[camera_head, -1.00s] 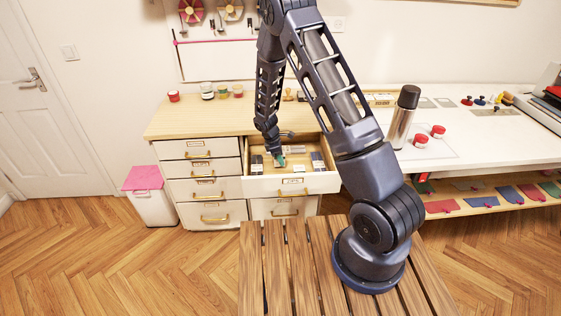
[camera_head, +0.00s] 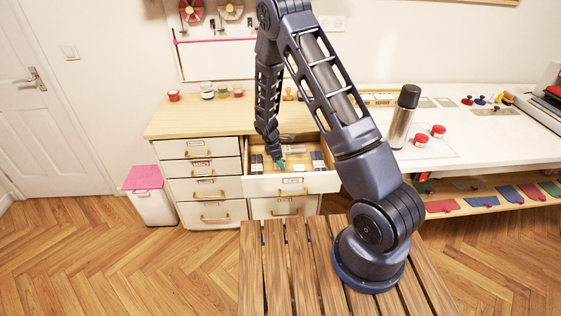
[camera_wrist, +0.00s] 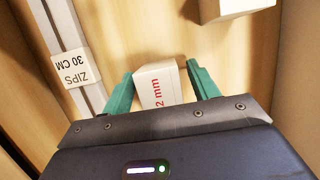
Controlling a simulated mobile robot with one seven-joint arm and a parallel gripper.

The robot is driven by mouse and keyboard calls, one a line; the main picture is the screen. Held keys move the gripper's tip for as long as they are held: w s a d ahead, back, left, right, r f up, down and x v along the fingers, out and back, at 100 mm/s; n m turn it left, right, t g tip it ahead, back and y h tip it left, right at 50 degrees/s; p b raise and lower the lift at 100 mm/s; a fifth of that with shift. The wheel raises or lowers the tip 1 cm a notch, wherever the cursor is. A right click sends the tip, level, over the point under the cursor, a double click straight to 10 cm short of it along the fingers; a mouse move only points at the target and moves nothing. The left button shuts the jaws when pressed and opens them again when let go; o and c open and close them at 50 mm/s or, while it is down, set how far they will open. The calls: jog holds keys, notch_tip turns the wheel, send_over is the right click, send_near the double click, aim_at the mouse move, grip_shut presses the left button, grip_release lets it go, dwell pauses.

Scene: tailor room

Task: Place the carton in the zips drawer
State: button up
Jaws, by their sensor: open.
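The carton (camera_wrist: 156,92) is a small white box with red "2 mm" lettering. In the wrist view it sits between the two teal fingers of my gripper (camera_wrist: 160,70), at the drawer floor. The fingers are apart, with a gap visible on the right side of the carton. The pulled-out top drawer (camera_head: 290,186) is in the head view, and my gripper (camera_head: 281,164) reaches down into it. A long pack (camera_wrist: 68,58) labelled "ZIPS 30 CM" lies left of the carton in the wrist view.
Another pale box (camera_wrist: 232,8) lies in the drawer beyond the right finger. Dark packs (camera_head: 318,162) lie at the drawer's right. A wooden slatted surface (camera_head: 290,270) is in front.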

jog(key=v, duration=1.2)
jog(key=s+d+r+m+y, duration=0.15)
jog(key=d+r, duration=0.25)
jog(key=r, duration=0.4)
jog(key=s+d+r+m, duration=0.2)
jog(key=d+r+m, duration=0.15)
jog(key=r, duration=0.35)
jog(key=s+d+r+m+t+y, duration=0.1)
jog(key=s+d+r+m+t, duration=0.1)
jog(key=s+d+r+m, duration=0.4)
jog(key=s+d+r+m+t+y, duration=0.1)
jog(key=s+d+r+m, duration=0.1)
jog(key=s+d+r, duration=0.75)
jog(key=s+r+m+t, duration=0.1)
jog(key=s+r+m, duration=0.4)
jog(key=s, duration=0.8)
jog(key=shift+d+t, duration=0.15)
jog(key=shift+t, duration=0.15)
jog(key=shift+s, duration=0.1)
